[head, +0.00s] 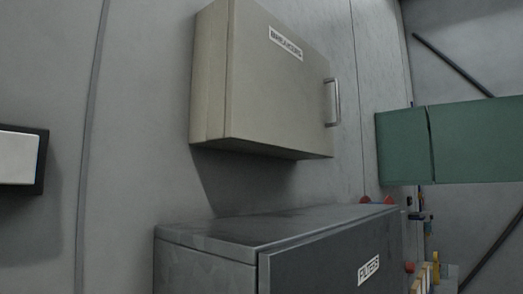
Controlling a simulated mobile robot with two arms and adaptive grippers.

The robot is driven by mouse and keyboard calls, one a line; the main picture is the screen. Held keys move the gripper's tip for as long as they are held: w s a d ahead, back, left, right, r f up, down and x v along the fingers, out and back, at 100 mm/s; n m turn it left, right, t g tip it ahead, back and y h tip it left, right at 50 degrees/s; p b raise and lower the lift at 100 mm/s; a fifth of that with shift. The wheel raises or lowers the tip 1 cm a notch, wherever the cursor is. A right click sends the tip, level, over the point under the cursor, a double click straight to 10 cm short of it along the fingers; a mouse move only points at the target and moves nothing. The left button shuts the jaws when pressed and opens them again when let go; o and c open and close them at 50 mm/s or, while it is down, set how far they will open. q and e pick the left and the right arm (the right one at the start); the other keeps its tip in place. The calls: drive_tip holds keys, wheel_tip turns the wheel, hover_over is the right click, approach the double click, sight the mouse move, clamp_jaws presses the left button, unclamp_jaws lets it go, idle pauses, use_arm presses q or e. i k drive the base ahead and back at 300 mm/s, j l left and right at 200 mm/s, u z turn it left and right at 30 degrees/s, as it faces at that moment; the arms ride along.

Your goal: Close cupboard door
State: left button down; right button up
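A beige wall cupboard (262,95) labelled "BREAKERS" hangs on the grey wall in the upper middle of the head view. Its door has a metal bar handle (332,102) near the right edge. The door looks flush with the box, with only a thin seam along its left edge. Below it stands a dark grey cabinet (320,262) labelled "FILTERS". Its door front stands slightly proud of the body, and I cannot tell if it is fully shut. Its lower part is cut off by the frame. Neither of my grippers shows.
A green cabinet or pair of panels (475,142) is on the right, with a dark vertical gap. A white panel in a dark frame (18,157) is on the left wall. Small tools (420,214) and coloured items (428,275) are at the lower right.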

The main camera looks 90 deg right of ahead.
sight(481, 141)
drive_tip(key=z, duration=4.25)
drive_tip(key=i+l+u, duration=0.15)
drive_tip(key=i, duration=0.2)
drive_tip(key=i+l+u, duration=0.15)
drive_tip(key=i+l, duration=0.15)
drive_tip(key=i, duration=0.05)
